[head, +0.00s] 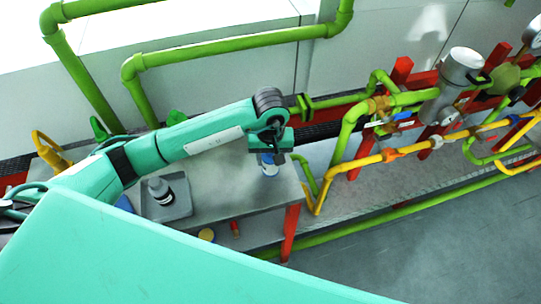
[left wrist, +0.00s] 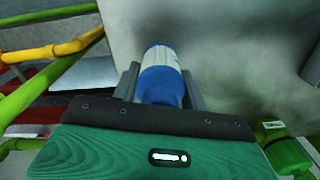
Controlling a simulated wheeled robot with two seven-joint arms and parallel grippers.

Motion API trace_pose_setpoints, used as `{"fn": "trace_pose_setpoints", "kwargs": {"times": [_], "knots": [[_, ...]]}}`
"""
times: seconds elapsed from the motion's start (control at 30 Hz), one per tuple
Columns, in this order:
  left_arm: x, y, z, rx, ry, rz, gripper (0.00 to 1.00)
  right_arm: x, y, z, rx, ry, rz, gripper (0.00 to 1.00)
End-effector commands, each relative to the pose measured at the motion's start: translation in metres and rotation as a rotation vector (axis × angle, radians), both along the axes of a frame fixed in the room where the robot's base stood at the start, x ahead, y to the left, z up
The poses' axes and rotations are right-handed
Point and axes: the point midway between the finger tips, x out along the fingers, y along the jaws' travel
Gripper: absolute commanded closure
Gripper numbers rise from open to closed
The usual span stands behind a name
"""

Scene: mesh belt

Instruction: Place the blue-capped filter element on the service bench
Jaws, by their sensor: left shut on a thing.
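The filter element (left wrist: 160,75) is a white cylinder with a blue band at its far end and a blue cap at the near end. My left gripper (left wrist: 160,88) is shut on it, with a finger on each side. In the head view, my left gripper (head: 270,157) points down over the right end of the grey service bench (head: 235,192). The filter element (head: 269,170) shows just below the fingers, partly hidden by them. I cannot tell whether its lower end touches the bench top. My right gripper is not in view.
A grey tray (head: 181,208) with a dark-capped bottle (head: 160,190) stands on the bench's left part. Green pipes (head: 235,43) run behind; yellow pipes (head: 350,166) and valves stand right of the bench. Bare bench top lies between tray and gripper.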

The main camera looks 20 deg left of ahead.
Motion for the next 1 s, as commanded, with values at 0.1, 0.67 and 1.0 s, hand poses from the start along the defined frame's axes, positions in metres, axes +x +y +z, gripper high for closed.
{"fn": "trace_pose_setpoints", "kwargs": {"times": [0.1, 0.67, 1.0], "knots": [[0.000, 0.000, -0.002, 0.000, -0.001, 0.000, 0.80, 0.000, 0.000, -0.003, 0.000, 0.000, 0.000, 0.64], [0.000, 0.000, 0.000, 0.000, 0.001, 0.001, 0.34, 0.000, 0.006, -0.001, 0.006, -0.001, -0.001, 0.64], [0.002, 0.000, 0.046, 0.000, -0.006, -0.001, 0.34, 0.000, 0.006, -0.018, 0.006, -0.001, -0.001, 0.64]]}}
